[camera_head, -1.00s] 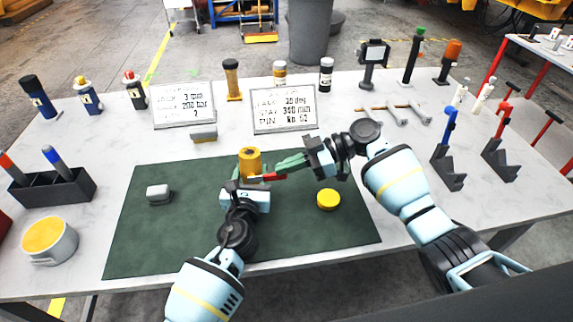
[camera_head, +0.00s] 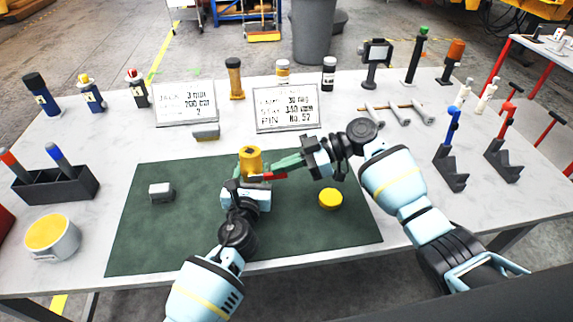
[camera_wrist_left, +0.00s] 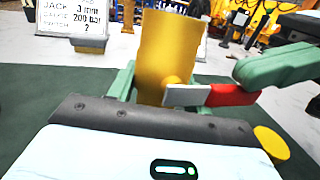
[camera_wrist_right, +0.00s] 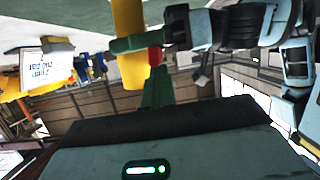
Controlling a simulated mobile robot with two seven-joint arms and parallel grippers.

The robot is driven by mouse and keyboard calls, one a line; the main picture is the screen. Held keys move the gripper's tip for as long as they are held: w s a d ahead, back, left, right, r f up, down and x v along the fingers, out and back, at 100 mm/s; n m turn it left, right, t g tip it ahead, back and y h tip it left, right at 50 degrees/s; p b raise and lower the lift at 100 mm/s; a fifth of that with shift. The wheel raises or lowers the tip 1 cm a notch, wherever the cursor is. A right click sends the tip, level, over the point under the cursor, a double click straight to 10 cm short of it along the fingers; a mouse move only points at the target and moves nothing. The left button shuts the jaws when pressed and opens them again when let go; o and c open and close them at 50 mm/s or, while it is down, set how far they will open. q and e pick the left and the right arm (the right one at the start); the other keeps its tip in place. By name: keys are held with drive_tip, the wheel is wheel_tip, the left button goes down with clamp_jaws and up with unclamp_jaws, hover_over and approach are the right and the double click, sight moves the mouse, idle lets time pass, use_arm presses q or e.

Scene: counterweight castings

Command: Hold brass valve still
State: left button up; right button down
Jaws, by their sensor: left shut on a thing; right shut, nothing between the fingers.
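The brass valve (camera_head: 251,161) is a yellow cylinder with a red-gripped lever (camera_head: 274,176) at its side. It stands above the green mat (camera_head: 150,240), near the mat's back middle. My left gripper (camera_head: 248,183) is shut on the valve's body from the front; the valve fills the space between its fingers in the left wrist view (camera_wrist_left: 163,55). My right gripper (camera_head: 280,168) is shut and empty, with its green fingers close beside the red lever. I cannot tell if they touch it. The valve's bottom is hidden behind my left gripper.
A yellow disc (camera_head: 330,198) lies on the mat to the right, and a small grey block (camera_head: 161,192) to the left. Two signs (camera_head: 287,107) stand behind. A tin (camera_head: 52,238) and a pen holder (camera_head: 55,186) are at far left.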

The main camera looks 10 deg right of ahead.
use_arm(q)
drive_tip(key=shift+d+r, duration=0.4)
drive_tip(key=shift+r, duration=0.45)
use_arm(e)
drive_tip(key=shift+s+a+f, duration=0.1)
drive_tip(key=shift+s+f, duration=0.15)
drive_tip(key=shift+f, duration=0.25)
use_arm(q)
drive_tip(key=shift+f, duration=0.1)
use_arm(e)
drive_tip(key=r, duration=0.5)
drive_tip(key=shift+w+d, duration=0.2)
drive_tip(key=shift+d, duration=0.15)
use_arm(q)
drive_tip(key=shift+a+f, duration=0.15)
use_arm(e)
drive_tip(key=v, duration=0.9)
drive_tip(key=shift+d+f, duration=0.15)
drive_tip(key=shift+d, duration=0.15)
drive_tip(key=shift+w, duration=0.1)
